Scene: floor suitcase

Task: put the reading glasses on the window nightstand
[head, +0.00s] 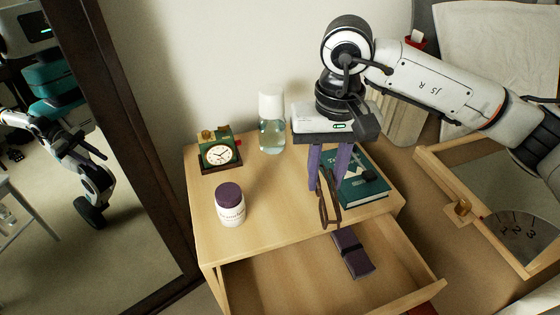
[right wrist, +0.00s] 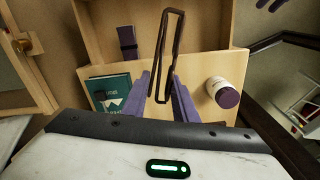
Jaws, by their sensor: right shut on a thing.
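My right gripper (head: 325,195) points down over the wooden nightstand (head: 272,205), its purple fingers shut on the brown-framed reading glasses (head: 323,208). The glasses hang from the fingertips near the front edge of the top, left of the green book. In the right wrist view the glasses (right wrist: 160,70) stick out beyond the fingers (right wrist: 162,92). Whether they touch the top I cannot tell. My left gripper does not show directly.
On the nightstand are a green clock (head: 220,153), a clear bottle (head: 271,125), a purple-lidded jar (head: 230,205) and a green book (head: 362,182). The open drawer below holds a dark purple case (head: 352,252). A mirror (head: 120,200) stands left. The middle of the top is clear.

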